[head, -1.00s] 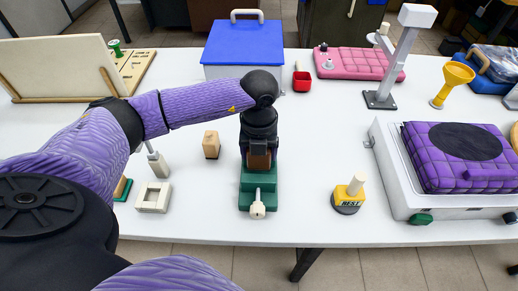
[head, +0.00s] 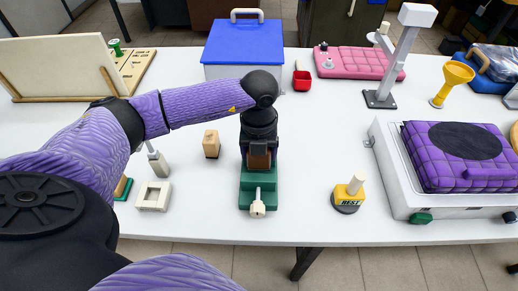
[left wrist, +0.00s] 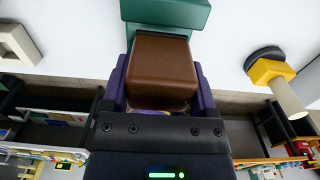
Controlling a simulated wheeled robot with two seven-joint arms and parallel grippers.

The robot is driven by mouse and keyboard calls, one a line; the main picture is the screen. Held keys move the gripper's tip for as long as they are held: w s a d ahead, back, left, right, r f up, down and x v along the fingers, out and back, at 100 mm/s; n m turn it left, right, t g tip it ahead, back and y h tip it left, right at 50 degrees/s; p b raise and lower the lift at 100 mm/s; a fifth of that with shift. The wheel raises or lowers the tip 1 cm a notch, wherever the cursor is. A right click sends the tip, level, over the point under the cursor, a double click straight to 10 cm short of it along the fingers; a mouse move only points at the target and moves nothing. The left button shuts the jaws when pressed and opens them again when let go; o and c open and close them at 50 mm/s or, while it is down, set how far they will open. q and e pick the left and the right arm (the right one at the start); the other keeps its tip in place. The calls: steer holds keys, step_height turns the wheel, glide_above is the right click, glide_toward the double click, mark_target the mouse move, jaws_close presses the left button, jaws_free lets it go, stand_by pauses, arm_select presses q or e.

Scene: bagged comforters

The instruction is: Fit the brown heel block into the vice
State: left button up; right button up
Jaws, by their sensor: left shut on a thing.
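The brown heel block (left wrist: 162,72) is between the fingers of my left gripper (head: 259,160), which is shut on it. In the head view the block (head: 260,161) shows as a small brown patch below the black wrist. The green vice (head: 258,196) stands on the table under the gripper, with a cream handle (head: 258,209) facing the front edge. In the left wrist view the vice (left wrist: 168,12) lies just beyond the block. The block is over or in the vice; the gripper hides whether it sits between the jaws. My right gripper is not in view.
A light wooden block (head: 211,144) and a cream square frame (head: 153,196) stand left of the vice. A yellow stamp (head: 348,196) stands to the right, near a white case with a purple quilted pad (head: 455,157). A blue-lidded box (head: 243,43) is behind.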

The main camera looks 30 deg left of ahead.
arm_select(q)
steer(key=shift+f+b, duration=1.5)
steer(key=shift+f, duration=0.75)
stand_by(0.7)
steer(key=o, duration=1.1)
steer(key=shift+o, duration=0.2)
steer(key=shift+r+p, duration=1.75)
steer(key=shift+r, duration=0.25)
steer(key=shift+r+p, duration=1.35)
steer(key=shift+r, duration=0.25)
step_height(320, 180, up, 10)
steer(key=p, duration=0.1)
